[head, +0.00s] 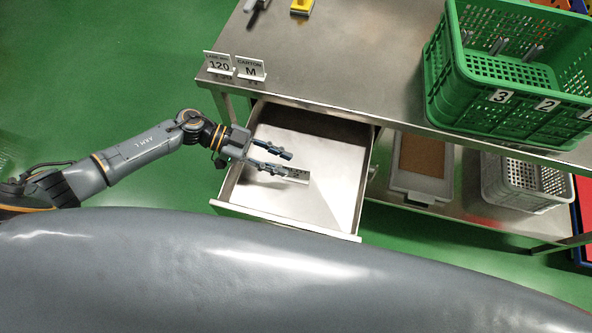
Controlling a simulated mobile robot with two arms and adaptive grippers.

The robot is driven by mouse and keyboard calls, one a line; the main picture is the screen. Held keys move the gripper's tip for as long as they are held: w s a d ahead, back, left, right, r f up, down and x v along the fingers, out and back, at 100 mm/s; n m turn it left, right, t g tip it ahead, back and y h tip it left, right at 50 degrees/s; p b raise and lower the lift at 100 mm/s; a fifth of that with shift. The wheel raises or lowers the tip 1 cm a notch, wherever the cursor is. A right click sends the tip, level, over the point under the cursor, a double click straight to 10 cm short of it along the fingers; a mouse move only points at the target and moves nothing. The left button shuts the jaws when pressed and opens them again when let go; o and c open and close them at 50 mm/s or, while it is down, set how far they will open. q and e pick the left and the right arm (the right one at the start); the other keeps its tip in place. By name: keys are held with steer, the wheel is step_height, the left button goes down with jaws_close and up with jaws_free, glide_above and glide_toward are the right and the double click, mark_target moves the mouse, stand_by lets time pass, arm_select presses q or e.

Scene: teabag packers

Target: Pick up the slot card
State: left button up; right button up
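A small white card with dark marks, which looks like the slot card (298,180), lies in the open metal drawer (335,205) under the table. My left gripper (287,165) reaches over the drawer from the left. Its two fingers are spread and point right, with nothing seen between them. The lower finger is close to the card and covers part of it; I cannot tell if they touch. My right gripper is out of view.
The steel table (345,50) carries two upright signs, "120" (219,65) and "CARTON M" (250,69), and a green crate (440,90) with numbered labels. A grey tray (420,185) and white basket (512,185) stand on the lower shelf. Most of the drawer floor is bare.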

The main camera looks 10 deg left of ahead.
arm_select(q)
steer(key=shift+x, duration=0.9)
steer(key=shift+c, duration=0.4)
jaws_close()
steer(key=shift+r, duration=0.15)
